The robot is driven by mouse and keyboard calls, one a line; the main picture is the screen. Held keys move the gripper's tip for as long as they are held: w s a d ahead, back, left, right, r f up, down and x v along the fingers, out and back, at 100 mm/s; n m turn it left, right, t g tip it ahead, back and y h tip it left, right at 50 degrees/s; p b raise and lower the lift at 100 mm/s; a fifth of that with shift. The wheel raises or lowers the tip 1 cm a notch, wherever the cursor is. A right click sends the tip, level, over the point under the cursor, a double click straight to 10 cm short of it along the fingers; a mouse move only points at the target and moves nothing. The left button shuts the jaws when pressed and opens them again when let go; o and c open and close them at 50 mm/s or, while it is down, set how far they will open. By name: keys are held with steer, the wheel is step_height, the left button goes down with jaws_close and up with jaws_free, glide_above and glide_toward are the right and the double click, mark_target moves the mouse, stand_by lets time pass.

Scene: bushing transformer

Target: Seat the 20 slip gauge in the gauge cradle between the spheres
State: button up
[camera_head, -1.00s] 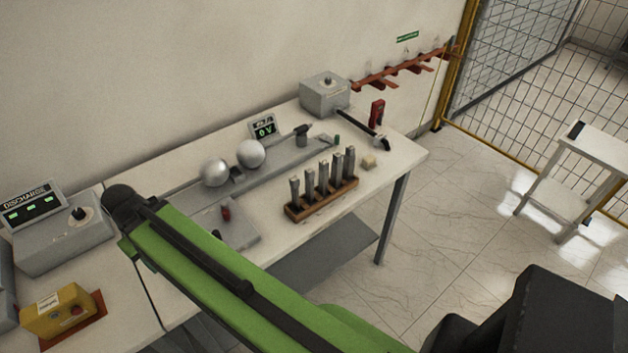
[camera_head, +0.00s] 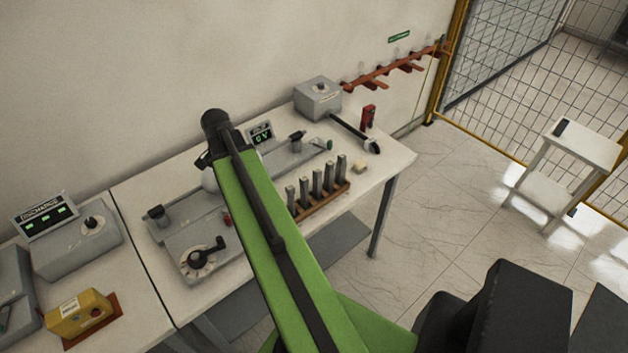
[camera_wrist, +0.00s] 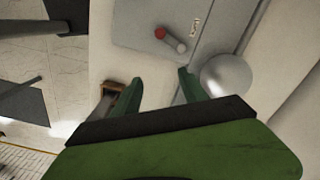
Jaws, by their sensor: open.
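The slip gauges (camera_head: 316,178) stand upright in a wooden rack (camera_head: 325,202) on the bench, right of my arm in the head view. Their markings are too small to read, so I cannot tell which is the 20. One metal sphere (camera_head: 209,181) shows partly beside my arm; the other sphere and the cradle are hidden behind it. In the wrist view my gripper (camera_wrist: 160,76) is open and empty, with a sphere (camera_wrist: 226,75) right of its right finger. The rack shows partly (camera_wrist: 115,87) beside the left finger.
A red-tipped handle (camera_wrist: 168,38) shows ahead of the fingers in the wrist view. A 0 V display (camera_head: 262,134) and grey box (camera_head: 318,97) stand behind. The bench's right front corner is clear.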

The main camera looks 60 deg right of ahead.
steer(key=s+d+r+m+p, duration=0.2)
steer(key=s+d+r, duration=0.1)
steer(key=s+d, duration=0.3)
steer(key=s+d+r+m+p, duration=0.2)
steer(key=s+d+r, duration=0.2)
steer(key=d, duration=0.4)
steer(key=r+m+p, duration=0.2)
glide_above(317, 184)
steer(key=d, duration=0.1)
steer(key=f+b, duration=1.2)
steer(key=shift+w+f, duration=0.25)
steer(key=shift+w, duration=0.05)
step_height(317, 184, down, 6)
steer(key=b, duration=0.5)
steer(key=shift+w+d+r+b, duration=0.15)
steer(key=shift+r+b, duration=0.1)
steer(key=shift+b, duration=0.05)
steer(key=shift+r, duration=0.2)
jaws_close()
